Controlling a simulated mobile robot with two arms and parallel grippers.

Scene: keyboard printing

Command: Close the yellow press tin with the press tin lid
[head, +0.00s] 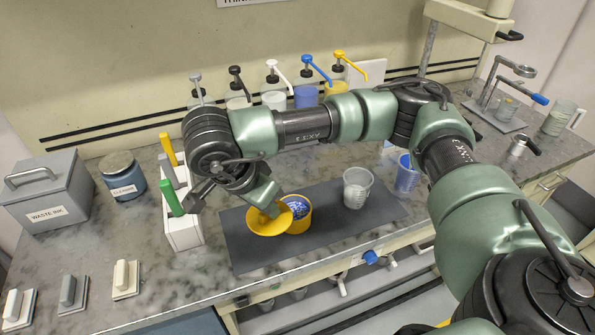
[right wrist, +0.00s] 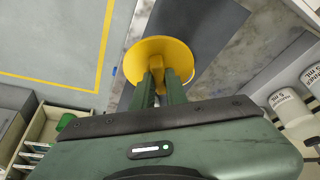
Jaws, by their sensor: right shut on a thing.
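The yellow press tin (head: 300,225) stands on the dark mat, its top open, with something blue and white showing inside. The yellow press tin lid (head: 264,229) is tilted, beside and partly in front of the tin's left side. I cannot tell whether they touch. My right gripper (head: 270,208) is shut on the lid from above. In the right wrist view the round lid (right wrist: 143,50) fills the space beyond the fingertips (right wrist: 164,82) and hides most of what lies behind it. My left gripper is not in view.
The dark mat (head: 240,247) also bears a clear grey cup (head: 356,188); a blue cup (head: 407,176) stands right of it. A white holder (head: 182,233) with coloured handles stands left of the mat. Pump bottles line the back wall. A waste ink box (head: 55,197) is at left.

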